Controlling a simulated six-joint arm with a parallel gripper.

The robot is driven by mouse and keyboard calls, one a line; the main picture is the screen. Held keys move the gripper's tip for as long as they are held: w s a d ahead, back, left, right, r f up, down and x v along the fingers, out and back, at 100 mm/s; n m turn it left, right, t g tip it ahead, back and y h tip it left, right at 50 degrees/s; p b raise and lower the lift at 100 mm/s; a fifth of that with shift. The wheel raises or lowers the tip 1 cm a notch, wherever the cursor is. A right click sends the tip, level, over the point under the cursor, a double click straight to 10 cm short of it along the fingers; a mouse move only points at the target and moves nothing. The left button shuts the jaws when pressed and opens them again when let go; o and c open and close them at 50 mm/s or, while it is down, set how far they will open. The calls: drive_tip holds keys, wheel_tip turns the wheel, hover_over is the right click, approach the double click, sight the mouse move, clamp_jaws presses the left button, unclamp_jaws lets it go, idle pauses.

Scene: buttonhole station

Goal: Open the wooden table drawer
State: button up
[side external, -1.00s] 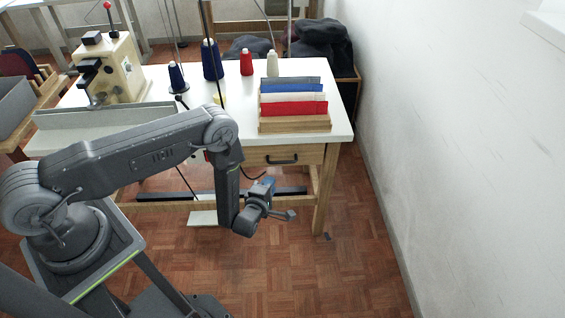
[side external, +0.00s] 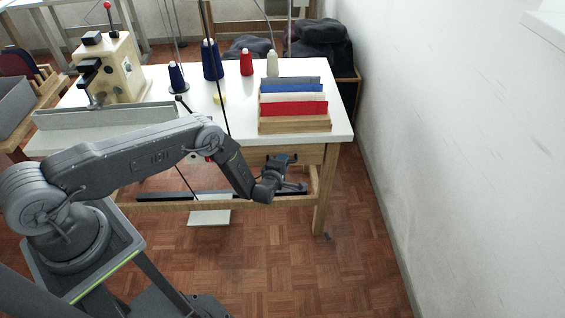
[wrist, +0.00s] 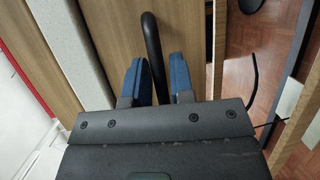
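The wooden drawer front (side external: 312,154) sits under the right end of the white table and looks shut. My gripper (side external: 285,160) is up against it and hides the handle in the side view. In the wrist view, the black bar handle (wrist: 151,40) runs between the two blue fingertips of my gripper (wrist: 160,80). The fingers are apart, one on each side of the bar, with a visible gap on the right. The wooden front also shows in the wrist view (wrist: 185,35).
The white tabletop (side external: 343,115) carries a wooden rack of coloured fabric pieces (side external: 295,110), thread cones (side external: 247,62) and a buttonhole machine (side external: 110,70). A table leg (side external: 325,190) stands right of my gripper. The floor in front is clear.

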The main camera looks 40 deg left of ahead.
clamp_jaws()
idle(0.4)
drive_tip(key=s+d, duration=1.8)
drive_tip(key=shift+d, duration=0.15)
unclamp_jaws()
drive_tip(key=v, duration=1.2)
